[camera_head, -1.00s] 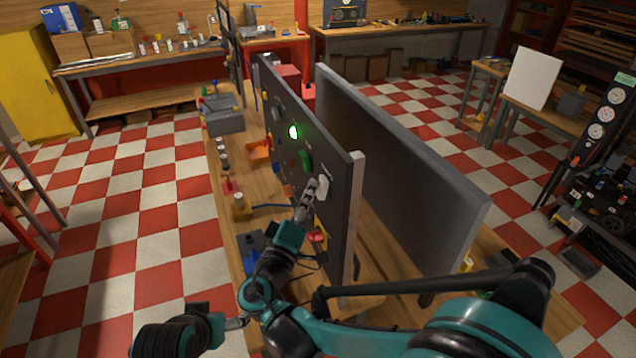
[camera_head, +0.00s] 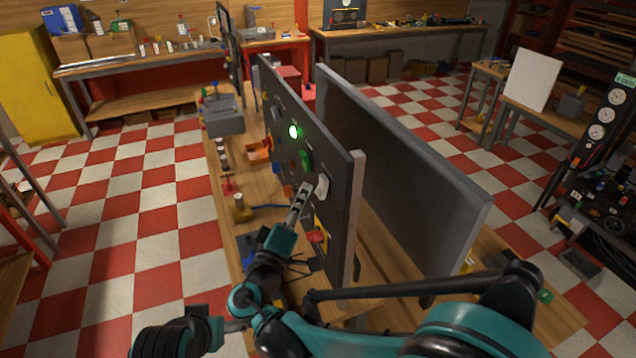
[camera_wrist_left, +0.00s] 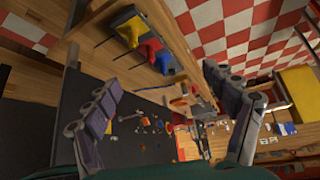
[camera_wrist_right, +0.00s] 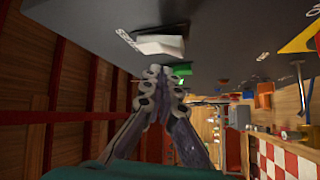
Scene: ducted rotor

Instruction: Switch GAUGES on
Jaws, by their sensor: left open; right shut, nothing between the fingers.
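A white rocker switch (camera_head: 322,186) sits on the near end of the dark upright panel (camera_head: 335,215). In the right wrist view the white switch (camera_wrist_right: 160,44) has a white printed label beside it, hard to read at this angle. My right gripper (camera_head: 304,194) is shut and empty, its tips just left of and below the switch; a small gap seems to separate them. It also shows in the right wrist view (camera_wrist_right: 160,76). My left gripper (camera_wrist_left: 165,85) is open and empty, low at the left, away from the switch.
A green switch (camera_head: 305,160) and a lit green lamp (camera_head: 293,131) are farther along the panel. A red knob (camera_head: 317,236) is below the white switch. A second grey panel (camera_head: 400,170) stands behind. The workbench (camera_head: 262,220) carries several small parts.

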